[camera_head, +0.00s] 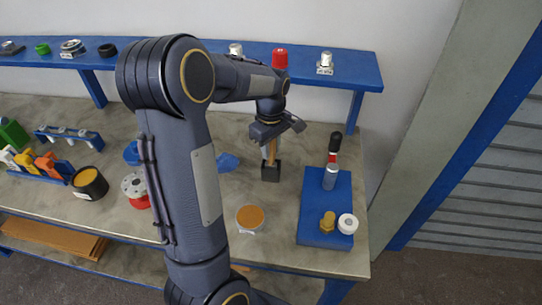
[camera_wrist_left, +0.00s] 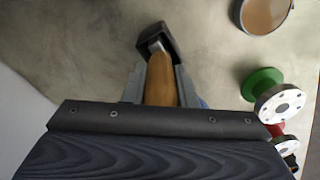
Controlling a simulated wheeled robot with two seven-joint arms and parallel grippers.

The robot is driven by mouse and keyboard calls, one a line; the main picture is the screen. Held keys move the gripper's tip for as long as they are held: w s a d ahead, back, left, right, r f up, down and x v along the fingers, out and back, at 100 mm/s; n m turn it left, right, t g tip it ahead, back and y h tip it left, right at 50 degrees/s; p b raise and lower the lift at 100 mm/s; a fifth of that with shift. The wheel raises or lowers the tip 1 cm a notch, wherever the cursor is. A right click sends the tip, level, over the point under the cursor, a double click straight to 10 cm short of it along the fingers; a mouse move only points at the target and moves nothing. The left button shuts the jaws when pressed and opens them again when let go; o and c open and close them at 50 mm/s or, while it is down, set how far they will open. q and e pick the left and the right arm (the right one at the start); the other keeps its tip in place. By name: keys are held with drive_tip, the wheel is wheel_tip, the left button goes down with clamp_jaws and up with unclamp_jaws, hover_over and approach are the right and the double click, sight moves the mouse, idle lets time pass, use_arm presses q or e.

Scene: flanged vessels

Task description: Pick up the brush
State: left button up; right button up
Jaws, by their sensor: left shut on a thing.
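The brush has a wooden handle (camera_head: 272,151) and stands about upright at the back of the bench, right of the middle. In the left wrist view the brown handle (camera_wrist_left: 161,78) runs between the grey fingers to a pale metal collar. A black square block (camera_head: 270,172) surrounds its lower end, also seen in the wrist view (camera_wrist_left: 172,48); the bristles are hidden. My left gripper (camera_head: 270,147) comes from above and is shut on the handle. My right gripper is not in view.
A blue board (camera_head: 313,212) to the right carries a grey cylinder (camera_head: 330,178), a yellow bolt (camera_head: 327,222) and a white ring (camera_head: 347,223). A red-and-black tool (camera_head: 335,146) lies behind it. A round orange-topped container (camera_head: 250,217) stands in front. A blue shelf (camera_head: 345,78) runs behind.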

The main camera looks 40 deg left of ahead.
use_arm(q)
wheel_tip(320, 180, up, 10)
drive_tip(key=shift+r, duration=0.1)
idle(0.5)
idle(0.4)
